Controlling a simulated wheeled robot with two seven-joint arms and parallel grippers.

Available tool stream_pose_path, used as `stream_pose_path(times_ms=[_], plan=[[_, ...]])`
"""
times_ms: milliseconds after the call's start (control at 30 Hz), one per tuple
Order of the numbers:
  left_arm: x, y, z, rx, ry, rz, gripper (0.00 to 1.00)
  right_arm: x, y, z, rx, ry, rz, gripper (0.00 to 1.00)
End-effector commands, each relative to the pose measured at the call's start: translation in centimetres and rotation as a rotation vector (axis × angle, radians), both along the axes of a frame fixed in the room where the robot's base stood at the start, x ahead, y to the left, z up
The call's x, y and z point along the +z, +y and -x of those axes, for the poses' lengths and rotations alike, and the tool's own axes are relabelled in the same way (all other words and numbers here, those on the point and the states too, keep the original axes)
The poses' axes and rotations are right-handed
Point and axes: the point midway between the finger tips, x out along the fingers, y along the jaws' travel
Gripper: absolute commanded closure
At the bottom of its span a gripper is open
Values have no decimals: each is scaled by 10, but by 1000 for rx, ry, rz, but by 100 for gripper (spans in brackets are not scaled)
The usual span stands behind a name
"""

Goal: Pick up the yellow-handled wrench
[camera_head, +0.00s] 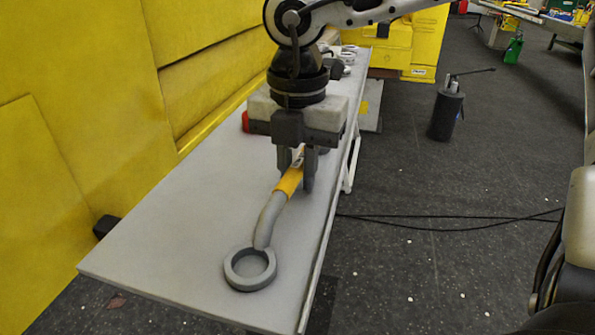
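The wrench lies on the grey table (160,230), its grey ring end (250,281) toward the table's near edge. Its grey shaft leads up to the yellow handle (289,183). My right gripper (297,176) points down over the handle, one finger on each side of it. The handle's far part is partly hidden by the fingers and gripper body. I cannot tell whether the fingers touch the handle or stand slightly apart from it. The wrench appears to rest on the table. My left gripper is not in view.
A yellow wall (90,110) runs along the table's left side. A red object (246,122) shows behind the gripper, and grey parts (347,54) lie at the table's far end. A dark cylinder (446,112) stands on the floor at right. The near left tabletop is clear.

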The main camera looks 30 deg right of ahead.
Motion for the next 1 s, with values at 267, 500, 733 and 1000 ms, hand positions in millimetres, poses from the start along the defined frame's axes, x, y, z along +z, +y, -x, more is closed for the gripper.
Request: stream_pose_path(times_ms=[267, 500, 733, 1000], plan=[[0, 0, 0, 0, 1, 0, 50, 1, 0, -1, 0, -2, 0, 100], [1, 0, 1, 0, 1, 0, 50, 15, 0, -2, -1, -6, 2, 100], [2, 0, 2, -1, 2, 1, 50, 62, 0, -2, -1, -11, 2, 100], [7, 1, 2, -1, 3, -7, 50, 157, 1, -1, -1, -10, 2, 100]])
